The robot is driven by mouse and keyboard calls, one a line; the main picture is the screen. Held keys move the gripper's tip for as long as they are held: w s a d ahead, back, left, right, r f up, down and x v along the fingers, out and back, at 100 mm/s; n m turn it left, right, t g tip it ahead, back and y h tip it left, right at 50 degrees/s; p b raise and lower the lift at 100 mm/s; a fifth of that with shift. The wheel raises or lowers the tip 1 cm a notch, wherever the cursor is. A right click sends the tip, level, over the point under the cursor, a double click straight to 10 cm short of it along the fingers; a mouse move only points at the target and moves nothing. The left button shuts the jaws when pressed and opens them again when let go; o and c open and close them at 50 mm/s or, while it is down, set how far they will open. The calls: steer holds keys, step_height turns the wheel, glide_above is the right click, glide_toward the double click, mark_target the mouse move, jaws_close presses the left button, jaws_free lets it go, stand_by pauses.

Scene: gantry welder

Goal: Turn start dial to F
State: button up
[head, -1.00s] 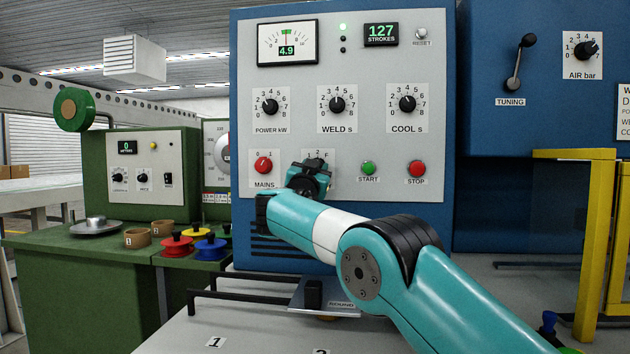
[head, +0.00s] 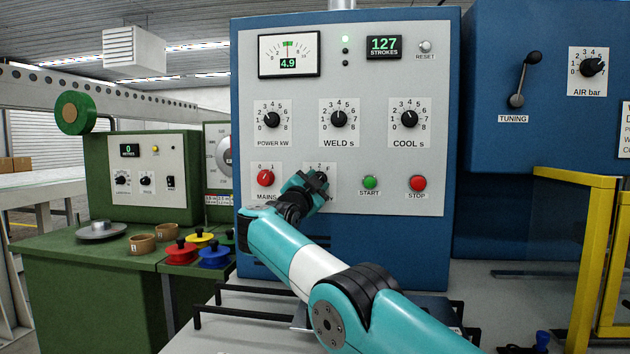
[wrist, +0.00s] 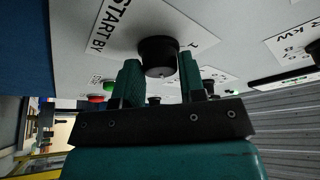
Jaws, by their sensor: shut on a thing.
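The start dial's black knob (wrist: 158,52) sits on a white plate with the lettering "START BY" in the wrist view. My gripper (wrist: 159,72) has one green finger on each side of the knob and is shut on it. In the head view my gripper (head: 320,182) is at the dial's white plate (head: 333,172), between the MAINS dial and the START button. The gripper hides the knob there and much of the plate's marks. I cannot tell which mark the knob points at.
The red MAINS dial (head: 265,177) is just left of my gripper. The green START button (head: 370,182) and red STOP button (head: 418,183) are to the right. The POWER (head: 271,120), WELD (head: 339,119) and COOL (head: 410,119) dials are above. A yellow frame (head: 575,180) stands at the right.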

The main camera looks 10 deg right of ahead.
steer(key=o, duration=0.9)
steer(key=shift+b+v, duration=6.05)
steer(key=shift+v, duration=2.65)
